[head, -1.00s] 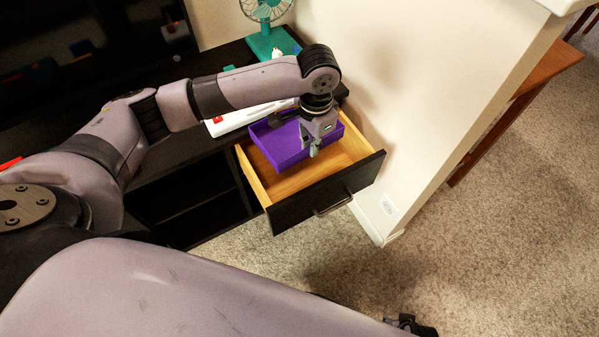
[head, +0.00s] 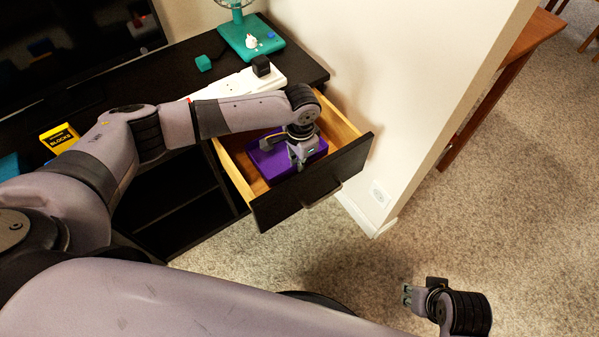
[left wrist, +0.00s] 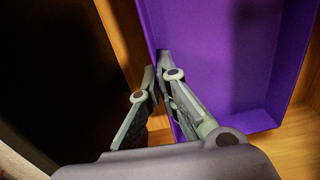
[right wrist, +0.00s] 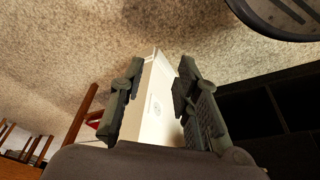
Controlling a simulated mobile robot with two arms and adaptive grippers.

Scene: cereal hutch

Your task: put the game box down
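The game box is a purple open-topped tray (head: 280,164) inside the open drawer (head: 311,185) in the head view. It also fills the upper right of the left wrist view (left wrist: 225,55), with the drawer's wooden floor beside it. I cannot tell whether it rests fully on that floor. My left gripper (head: 300,163) reaches down into the drawer; in the left wrist view its fingers (left wrist: 160,72) are closed on the box's side wall. My right gripper (head: 408,295) is over the carpet, away from the drawer; in the right wrist view its fingers (right wrist: 153,90) are apart and empty.
A white power strip (head: 235,84) with a black plug (head: 261,66), a teal block (head: 203,63), a teal fan base (head: 252,38) and a yellow box (head: 59,138) are on the dark cabinet top. A wall (head: 390,100) stands close right of the drawer.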

